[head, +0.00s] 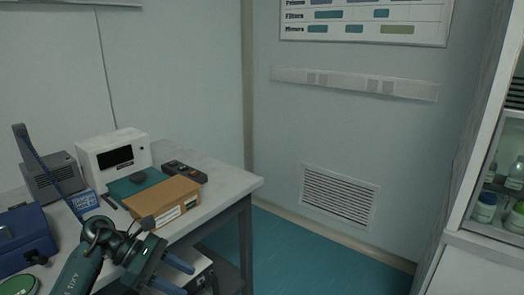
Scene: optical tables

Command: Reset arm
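My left arm (85,268) comes in at the bottom left, in front of the table's near edge. My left gripper (181,276) points right, with its two bluish fingers apart and nothing visible between them. It is near the table's front side, below the cardboard box in the picture. My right arm and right gripper are not in view.
On the table (222,182) are a cardboard box (165,205), a white instrument (112,155), a dark grey box (52,178), a black device with buttons (184,171) and a blue case (25,238). A shelf cabinet (470,215) with jars stands right. Floor (300,252) between is clear.

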